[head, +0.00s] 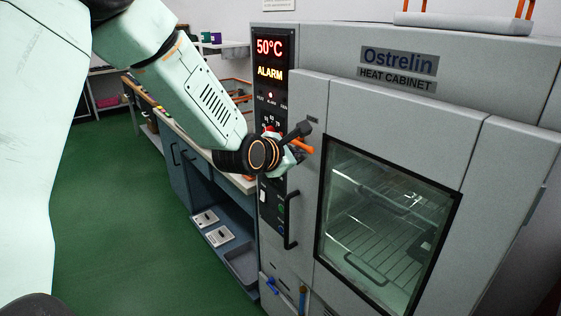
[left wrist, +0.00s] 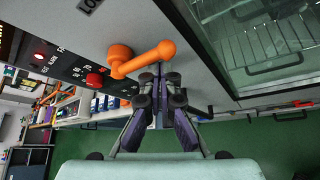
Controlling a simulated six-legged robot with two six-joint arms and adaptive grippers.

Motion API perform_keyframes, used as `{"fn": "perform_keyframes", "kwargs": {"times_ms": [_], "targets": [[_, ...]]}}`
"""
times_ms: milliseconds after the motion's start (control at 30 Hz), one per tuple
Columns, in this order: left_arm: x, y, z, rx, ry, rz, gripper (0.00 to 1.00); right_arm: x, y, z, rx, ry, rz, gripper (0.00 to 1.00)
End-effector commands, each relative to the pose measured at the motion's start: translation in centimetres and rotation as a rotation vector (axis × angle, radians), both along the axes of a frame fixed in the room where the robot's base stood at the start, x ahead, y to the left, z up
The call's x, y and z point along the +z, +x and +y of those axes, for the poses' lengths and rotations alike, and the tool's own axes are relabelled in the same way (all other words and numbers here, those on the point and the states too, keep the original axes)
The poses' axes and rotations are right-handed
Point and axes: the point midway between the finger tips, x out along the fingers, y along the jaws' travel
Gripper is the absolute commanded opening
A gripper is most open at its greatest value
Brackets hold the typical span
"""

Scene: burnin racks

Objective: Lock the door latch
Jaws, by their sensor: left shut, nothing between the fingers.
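The door latch is an orange lever (left wrist: 145,60) with a round hub and a ball end, on the grey front of the heat cabinet (head: 395,115). In the head view only a bit of the orange latch (head: 303,146) shows past my left gripper (head: 291,152). In the left wrist view my left gripper (left wrist: 162,76) is shut and empty, its fingertips close to the lever's ball end. I cannot tell whether they touch it. The cabinet door (head: 400,130) looks closed, with a dark-framed window. A label partly cut off, reading "LO" (left wrist: 88,5), sits near the latch. My right gripper is not in view.
A black control panel (head: 270,75) reads 50°C and ALARM, with knobs and a red button (left wrist: 94,80). A black handle (head: 291,220) stands out below my left gripper. A workbench (head: 180,150) runs behind at the left. Green floor (head: 130,220) is open at the left.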

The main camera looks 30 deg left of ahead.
Motion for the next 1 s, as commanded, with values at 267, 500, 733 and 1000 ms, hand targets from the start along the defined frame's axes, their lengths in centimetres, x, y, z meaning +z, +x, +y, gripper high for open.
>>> {"fn": "perform_keyframes", "kwargs": {"times_ms": [267,500,733,1000], "targets": [[0.7,0.0,0.1,0.001,-0.001,-0.004,0.0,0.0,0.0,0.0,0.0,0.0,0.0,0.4],[1.1,0.1,0.3,0.001,0.0,-0.009,0.0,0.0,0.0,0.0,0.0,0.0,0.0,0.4],[1.3,0.2,0.3,0.002,0.001,-0.014,0.0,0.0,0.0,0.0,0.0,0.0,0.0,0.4],[1.2,0.2,0.4,0.003,0.002,-0.017,0.0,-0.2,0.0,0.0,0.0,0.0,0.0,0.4]]}}
